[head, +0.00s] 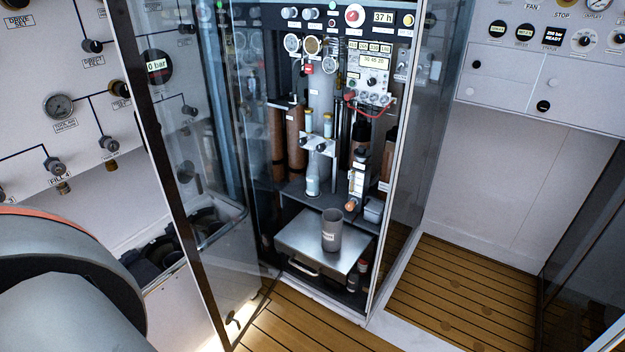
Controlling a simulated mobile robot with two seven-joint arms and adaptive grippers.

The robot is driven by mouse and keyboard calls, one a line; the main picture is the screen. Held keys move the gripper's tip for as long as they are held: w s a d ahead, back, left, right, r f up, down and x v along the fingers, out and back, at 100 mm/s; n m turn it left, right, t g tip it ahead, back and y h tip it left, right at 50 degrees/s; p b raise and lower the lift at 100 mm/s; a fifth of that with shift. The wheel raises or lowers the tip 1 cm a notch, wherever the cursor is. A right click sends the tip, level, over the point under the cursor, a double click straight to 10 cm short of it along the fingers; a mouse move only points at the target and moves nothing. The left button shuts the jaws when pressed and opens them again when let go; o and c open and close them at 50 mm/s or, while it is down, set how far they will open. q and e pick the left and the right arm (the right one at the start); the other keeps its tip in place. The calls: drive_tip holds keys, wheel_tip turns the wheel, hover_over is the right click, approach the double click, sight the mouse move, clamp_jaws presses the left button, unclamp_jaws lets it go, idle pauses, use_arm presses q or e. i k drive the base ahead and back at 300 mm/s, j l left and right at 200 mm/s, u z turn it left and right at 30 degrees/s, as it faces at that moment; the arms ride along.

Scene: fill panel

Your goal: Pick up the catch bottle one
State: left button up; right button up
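A small pale, clear bottle (312,181) stands upright inside the open cabinet, below a bracket with small valves. Two more small pale bottles with yellowish tops, a left one (308,121) and a right one (328,125), sit higher up on that bracket. I cannot read which of these is catch bottle one. A grey open cup (331,231) with a label stands on a metal drawer top in front of and below them. Neither gripper shows in the head view; only a large grey part of my own arm fills the lower left corner.
The cabinet has a glass door (190,170) swung open on the left and a glass side on the right. Brown cylinders (295,143), gauges and a red hose (370,108) crowd its inside. The metal drawer top (300,235) has bare room left of the cup. Wooden floor (480,300) lies clear at right.

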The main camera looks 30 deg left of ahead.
sight(312, 173)
drive_tip(key=i+u, duration=0.35)
drive_tip(key=i, duration=0.15)
drive_tip(key=i+u, duration=0.4)
drive_tip(key=i+l+u, duration=0.35)
drive_tip(key=i, duration=0.25)
